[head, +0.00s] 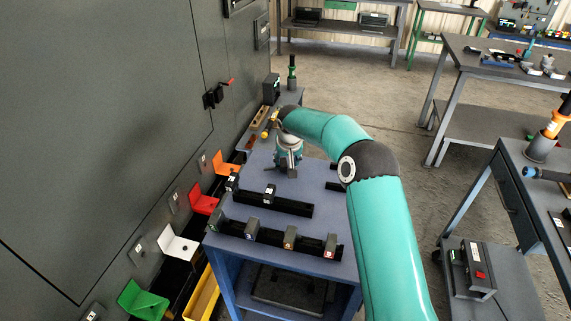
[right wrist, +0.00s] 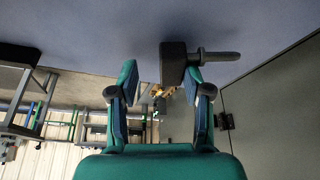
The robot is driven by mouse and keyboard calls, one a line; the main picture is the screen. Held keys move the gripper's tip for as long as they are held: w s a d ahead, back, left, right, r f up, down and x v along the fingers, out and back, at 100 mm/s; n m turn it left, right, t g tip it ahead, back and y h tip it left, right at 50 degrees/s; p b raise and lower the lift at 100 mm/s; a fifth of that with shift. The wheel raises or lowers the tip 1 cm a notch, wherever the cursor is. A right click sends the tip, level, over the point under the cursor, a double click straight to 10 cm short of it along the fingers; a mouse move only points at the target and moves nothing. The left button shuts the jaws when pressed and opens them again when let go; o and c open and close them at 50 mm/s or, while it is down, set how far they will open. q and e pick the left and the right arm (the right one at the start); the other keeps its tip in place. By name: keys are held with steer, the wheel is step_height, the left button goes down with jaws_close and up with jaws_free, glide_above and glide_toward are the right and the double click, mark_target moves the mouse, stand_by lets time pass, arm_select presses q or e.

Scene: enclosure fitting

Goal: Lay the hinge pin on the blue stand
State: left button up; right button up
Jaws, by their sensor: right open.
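The blue stand (head: 262,170) is a blue-topped table in the middle of the head view. My right gripper (head: 289,163) is low over its far part, pointing down. In the right wrist view my right gripper (right wrist: 161,74) is open, its fingers apart. A dark grey piece with a block-like end and a round shaft, seemingly the hinge pin (right wrist: 218,56), is at the fingertips against the blue surface. The block end shows between the fingertips and the shaft extends right past one finger. I cannot tell if a finger touches it. My left gripper is out of view.
Black rails with several tagged blocks (head: 290,240) lie across the near part of the stand. Orange, red (head: 203,199), white and green (head: 142,302) brackets line the dark cabinet wall (head: 110,120) at left. A yellow bin (head: 203,297) is below.

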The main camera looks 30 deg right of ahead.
steer(key=b+v, duration=0.1)
steer(key=v, duration=0.9)
steer(key=shift+r, duration=0.4)
steer(key=shift+s+a, duration=0.1)
steer(key=shift+s, duration=0.05)
steer(key=o, duration=1)
steer(key=v, duration=1.1)
steer(key=shift+s+a+r, duration=0.15)
steer(key=shift+r, duration=0.2)
steer(key=shift+c, duration=0.5)
jaws_close()
